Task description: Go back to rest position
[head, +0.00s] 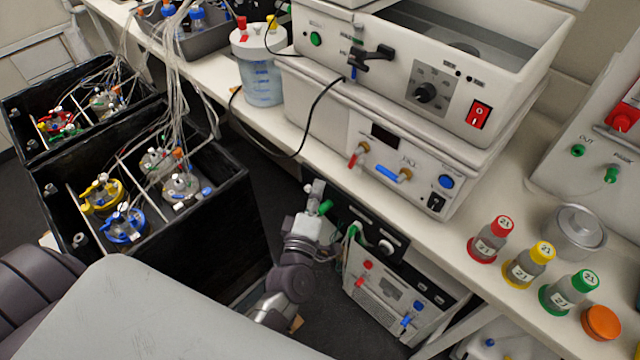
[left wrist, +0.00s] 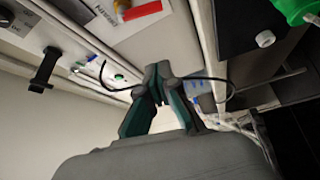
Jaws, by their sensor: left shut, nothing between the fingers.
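My left gripper (head: 322,206) is small in the head view, at the end of my grey arm. It shows in front of the bench's front edge, below the stacked white devices, over the gap beside the black box. In the left wrist view my left gripper (left wrist: 157,84) has its dark, green-sided fingers together, with nothing seen between them. My right gripper is in neither view.
The white bench (head: 400,210) carries stacked white devices (head: 400,165), a lidded container (head: 260,75) and capped bottles (head: 528,265). Black boxes (head: 235,215) with tubed vessels stand left. Another device (head: 395,300) sits below the bench. Loose tubes and a black cable hang nearby.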

